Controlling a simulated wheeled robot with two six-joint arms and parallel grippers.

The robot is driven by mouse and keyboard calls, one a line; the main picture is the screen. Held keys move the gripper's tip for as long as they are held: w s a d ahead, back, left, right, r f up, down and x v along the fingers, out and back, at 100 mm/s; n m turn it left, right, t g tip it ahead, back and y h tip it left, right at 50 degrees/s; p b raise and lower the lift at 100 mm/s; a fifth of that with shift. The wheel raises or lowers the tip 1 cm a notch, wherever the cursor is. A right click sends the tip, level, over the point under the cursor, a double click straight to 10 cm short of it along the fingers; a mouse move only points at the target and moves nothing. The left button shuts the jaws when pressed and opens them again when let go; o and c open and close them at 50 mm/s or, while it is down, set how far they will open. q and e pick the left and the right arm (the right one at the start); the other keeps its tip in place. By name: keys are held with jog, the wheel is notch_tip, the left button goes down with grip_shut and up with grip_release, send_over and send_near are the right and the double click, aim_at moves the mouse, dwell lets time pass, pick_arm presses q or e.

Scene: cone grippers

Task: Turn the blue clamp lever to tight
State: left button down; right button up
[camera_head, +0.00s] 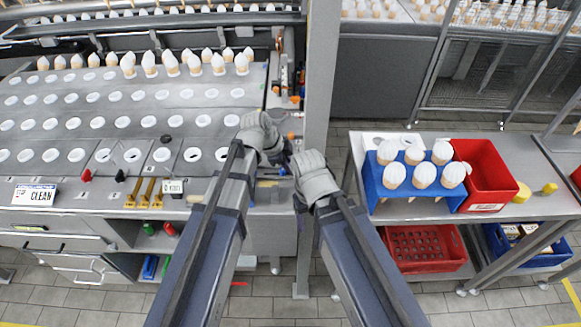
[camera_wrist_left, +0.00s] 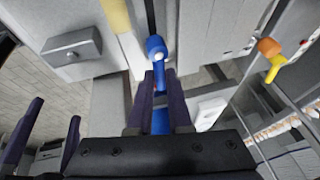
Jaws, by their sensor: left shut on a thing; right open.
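The blue clamp lever (camera_wrist_left: 156,48) is in the middle of the left wrist view, its rounded blue knob towards the top. My left gripper (camera_wrist_left: 160,82) has its two dark fingers closed on the lever, one on each side, with blue showing between them. In the head view a small bit of blue (camera_head: 283,171) shows between my two wrists; most of the lever is hidden there. My right gripper (camera_head: 300,166) is close beside the left one, its fingers mostly hidden in the head view. Two spread dark fingers stand at the left of the left wrist view. The lever's tight mark cannot be made out.
A grey post (camera_head: 318,90) rises just behind my wrists. An orange knob with a yellow stem (camera_wrist_left: 270,50) is right of the lever. The conveyor with cones lies left; a blue cone rack (camera_head: 372,185) and a red bin (camera_head: 497,180) stand on the right table.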

dwell(0.4)
pick_arm(q)
jog(key=c, duration=0.8)
grip_release()
jog(key=shift+c, duration=0.2)
jog(key=p+v, duration=0.7)
jog(key=shift+r, duration=0.35)
jog(key=shift+s+a, duration=0.1)
jog(key=shift+s, duration=0.1)
